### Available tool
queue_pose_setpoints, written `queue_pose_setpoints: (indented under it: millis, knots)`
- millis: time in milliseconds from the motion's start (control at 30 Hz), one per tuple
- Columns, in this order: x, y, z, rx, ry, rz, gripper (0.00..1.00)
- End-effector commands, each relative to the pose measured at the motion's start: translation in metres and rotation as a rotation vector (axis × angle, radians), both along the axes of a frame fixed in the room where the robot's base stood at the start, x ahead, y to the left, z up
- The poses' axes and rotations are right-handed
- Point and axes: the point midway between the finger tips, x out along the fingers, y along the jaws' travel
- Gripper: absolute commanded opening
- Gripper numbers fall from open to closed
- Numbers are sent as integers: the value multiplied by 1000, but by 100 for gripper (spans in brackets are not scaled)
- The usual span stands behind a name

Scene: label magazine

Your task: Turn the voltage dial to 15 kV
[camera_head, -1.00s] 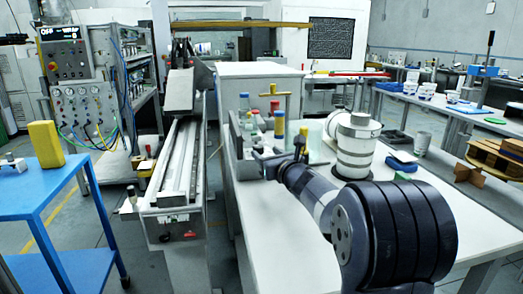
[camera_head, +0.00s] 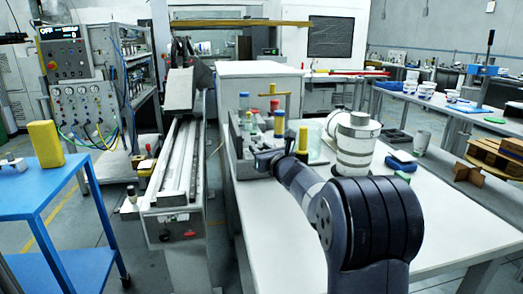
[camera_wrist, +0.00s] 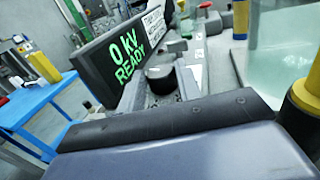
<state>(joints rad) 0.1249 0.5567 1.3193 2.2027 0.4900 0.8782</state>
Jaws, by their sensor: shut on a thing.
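The display panel (camera_wrist: 122,58) shows "0 kV READY" in green on black in the wrist view. Just right of it is a dark round knob with a pale ring, the voltage dial (camera_wrist: 159,72). My gripper (camera_wrist: 161,86) has its two grey fingers on either side of the dial and is shut on it. The dial's scale and any pointer cannot be made out. In the head view my gripper (camera_head: 264,158) is at the near left side of the bench equipment, where the dial is too small or hidden to see.
A yellow-topped post (camera_head: 303,139) stands close to my gripper, with a white cylindrical vessel (camera_head: 356,143) to its right. The white bench top (camera_head: 285,220) is clear at the front. A long rail machine (camera_head: 178,165) and a blue table (camera_head: 40,190) stand to the left.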

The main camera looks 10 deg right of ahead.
Motion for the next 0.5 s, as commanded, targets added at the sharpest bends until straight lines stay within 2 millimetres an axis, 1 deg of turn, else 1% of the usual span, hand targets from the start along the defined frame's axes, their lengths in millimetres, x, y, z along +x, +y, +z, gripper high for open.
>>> queue_pose_setpoints:
  millis: [33,200,500]
  knots:
    - [0,0,0,0,0,0,25]
    - [0,0,0,0,0,0,11]
    - [0,2,-5,0,-2,-36,10]
